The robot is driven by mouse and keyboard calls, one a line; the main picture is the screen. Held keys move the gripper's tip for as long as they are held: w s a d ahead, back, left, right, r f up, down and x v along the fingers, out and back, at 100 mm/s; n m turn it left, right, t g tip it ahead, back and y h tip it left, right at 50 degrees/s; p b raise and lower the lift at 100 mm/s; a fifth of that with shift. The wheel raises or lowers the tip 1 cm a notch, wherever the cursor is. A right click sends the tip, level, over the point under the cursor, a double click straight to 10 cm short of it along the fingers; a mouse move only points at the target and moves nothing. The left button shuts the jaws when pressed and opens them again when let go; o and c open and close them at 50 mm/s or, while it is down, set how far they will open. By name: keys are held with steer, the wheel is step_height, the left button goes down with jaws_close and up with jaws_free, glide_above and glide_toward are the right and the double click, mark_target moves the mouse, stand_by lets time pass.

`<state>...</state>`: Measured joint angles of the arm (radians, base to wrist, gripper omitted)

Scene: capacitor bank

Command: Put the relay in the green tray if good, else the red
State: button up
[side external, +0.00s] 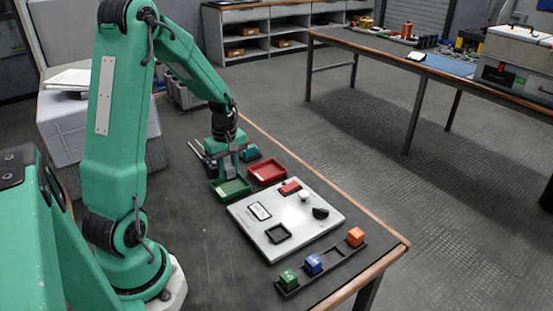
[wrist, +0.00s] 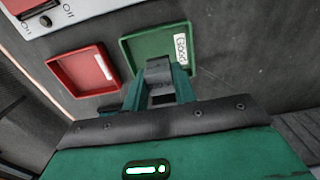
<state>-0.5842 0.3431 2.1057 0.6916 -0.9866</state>
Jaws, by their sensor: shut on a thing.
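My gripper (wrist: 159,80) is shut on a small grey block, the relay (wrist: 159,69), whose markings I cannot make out. In the side view my gripper (side external: 231,168) points down at the back edge of the green tray (side external: 231,190). In the wrist view the fingertips overlap the near edge of the green tray (wrist: 140,46), which has a GOOD label on its right side. The height of the block above the tray is hard to tell. The red tray (side external: 267,172) sits just right of the green one; it shows at left in the wrist view (wrist: 85,72). Both trays look empty.
A light grey test panel (side external: 300,238) with a display, a red part, a white knob and a black square frame lies in front of the trays. A dark rack (side external: 330,268) holds green, blue and orange cubes near the table edge. Dark and teal items lie behind the gripper.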

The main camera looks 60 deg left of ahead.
mark_target(229, 177)
steer(key=shift+f, duration=1.85)
steer(key=shift+f, duration=0.15)
steer(key=o, duration=1)
steer(key=shift+r, duration=0.2)
step_height(229, 177, up, 12)
